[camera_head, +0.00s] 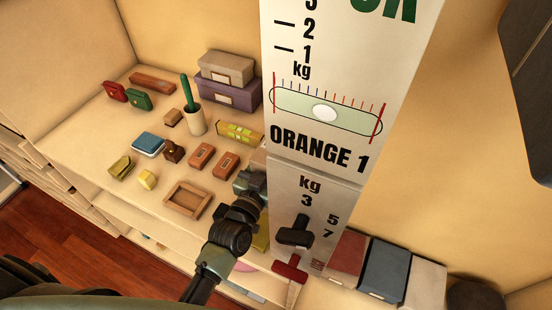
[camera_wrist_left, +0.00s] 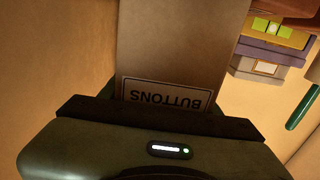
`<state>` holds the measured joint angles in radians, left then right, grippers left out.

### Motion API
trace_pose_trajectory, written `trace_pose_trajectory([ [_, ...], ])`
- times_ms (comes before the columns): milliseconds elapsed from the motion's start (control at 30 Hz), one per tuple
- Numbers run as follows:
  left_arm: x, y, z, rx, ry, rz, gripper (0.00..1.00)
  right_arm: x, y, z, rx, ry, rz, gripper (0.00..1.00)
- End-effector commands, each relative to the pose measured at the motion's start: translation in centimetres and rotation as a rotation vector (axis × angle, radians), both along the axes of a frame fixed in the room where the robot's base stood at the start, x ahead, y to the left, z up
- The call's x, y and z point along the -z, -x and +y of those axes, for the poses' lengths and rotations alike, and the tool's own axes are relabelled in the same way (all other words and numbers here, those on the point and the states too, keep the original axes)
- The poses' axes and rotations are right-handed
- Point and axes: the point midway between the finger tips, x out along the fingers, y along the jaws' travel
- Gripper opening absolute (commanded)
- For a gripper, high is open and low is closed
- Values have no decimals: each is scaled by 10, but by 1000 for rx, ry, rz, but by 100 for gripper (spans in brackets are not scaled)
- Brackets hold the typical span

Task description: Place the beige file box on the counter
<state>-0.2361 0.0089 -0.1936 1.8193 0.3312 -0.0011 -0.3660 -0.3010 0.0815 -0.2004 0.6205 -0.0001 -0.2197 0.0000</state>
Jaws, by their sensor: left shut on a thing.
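A beige box with a white label reading "BUTTONS" (camera_wrist_left: 175,50) fills the middle of the left wrist view, upside down. My left gripper (camera_wrist_left: 160,118) is shut on it at the label end. In the head view my left gripper (camera_head: 252,182) is over the front right of the counter (camera_head: 95,145). A small beige part of the box (camera_head: 259,159) shows beside it, and the rest is hidden behind a tall white column. I cannot tell whether the box touches the counter. My right gripper is not in view.
The tall white column (camera_head: 316,135) marked "ORANGE 1" blocks much of the head view. A purple box (camera_head: 229,94), a cup (camera_head: 196,122), a wooden tray (camera_head: 187,199) and several small items occupy the counter. Red (camera_head: 347,252), dark blue (camera_head: 385,268) and beige (camera_head: 425,284) boxes stand at lower right.

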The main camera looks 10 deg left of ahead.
Motion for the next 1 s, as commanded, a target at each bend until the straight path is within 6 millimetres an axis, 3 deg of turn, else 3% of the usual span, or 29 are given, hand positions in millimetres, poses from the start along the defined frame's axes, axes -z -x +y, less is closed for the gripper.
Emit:
trace_pose_trajectory([
  [167, 11, 2, -1, 2, -5, 11, 0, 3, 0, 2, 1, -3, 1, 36],
  [200, 17, 3, -1, 4, -8, 26, 64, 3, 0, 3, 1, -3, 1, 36],
  [267, 18, 4, -1, 4, -8, 28, 81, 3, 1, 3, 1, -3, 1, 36],
  [567, 19, 4, -2, 6, -9, 31, 84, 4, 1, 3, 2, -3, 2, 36],
  [767, 4, 6, -1, 6, -8, 31, 84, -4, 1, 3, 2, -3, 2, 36],
  [1000, 8, 59, 10, 5, -9, 27, 84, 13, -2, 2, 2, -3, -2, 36],
])
